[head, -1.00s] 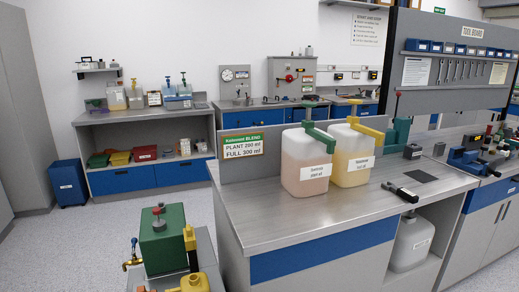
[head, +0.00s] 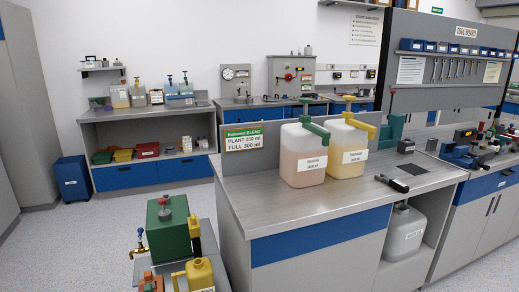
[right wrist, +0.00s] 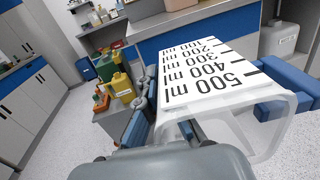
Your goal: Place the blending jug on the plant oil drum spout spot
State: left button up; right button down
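The blending jug (right wrist: 210,80) is clear with a white scale marked 100 to 500 ml, and it fills the middle of the right wrist view. My right gripper (right wrist: 203,112) is closed around it, with blue finger parts on either side. No liquid shows clearly in it. In the head view a pale pink canister (head: 302,154) with a green pump spout stands on the counter; its small label seems to read plant oil. The spout points toward the front right over the counter. Neither gripper nor the jug shows in the head view.
A yellowish canister (head: 345,150) with a yellow spout stands right beside the pink one. A black-handled tool (head: 392,183) lies to the right on the counter (head: 300,212). A low stand with a green tank (head: 168,232) and yellow can (head: 200,274) is at front left. Floor is open on the left.

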jog(key=shift+s+a+f+n+g+y, duration=0.3)
jog(key=shift+n+y, duration=0.35)
jog(key=shift+y, duration=0.3)
jog(key=shift+s+a+f+n+g+y, duration=0.1)
jog(key=shift+s+f+n+g+y, duration=0.2)
jog(key=shift+n+y, duration=0.45)
jog(key=shift+s+a+f+n+g+y, duration=0.2)
jog(key=shift+n+g+y, duration=0.25)
jog(key=shift+y, duration=0.65)
jog(key=shift+s+f+n+g+y, duration=0.15)
jog(key=shift+f+n+g+y, duration=0.1)
jog(key=shift+n+y, duration=0.3)
jog(key=m+h, duration=0.1)
jog(key=w+d+r+m+t+h, duration=0.1)
jog(key=h, duration=0.1)
jog(key=m+t+h, duration=0.1)
jog(key=h, duration=0.1)
jog(key=shift+w+d+r+m, duration=0.25)
jog(key=shift+d+m, duration=0.05)
jog(key=shift+w+d+r+m+t+h, duration=0.1)
jog(key=shift+w+r+m+t+h, duration=0.1)
jog(key=shift+m+h, duration=0.45)
jog(key=shift+w+d+r+m+t+h, duration=0.15)
jog(key=shift+r+m+h, duration=0.15)
jog(key=shift+h, duration=0.55)
jog(key=shift+w+a+r+m+t+h, duration=0.1)
jog(key=shift+w+r+m+h, duration=0.05)
jog(key=shift+m+h, duration=0.5)
jog(key=shift+d, duration=0.1)
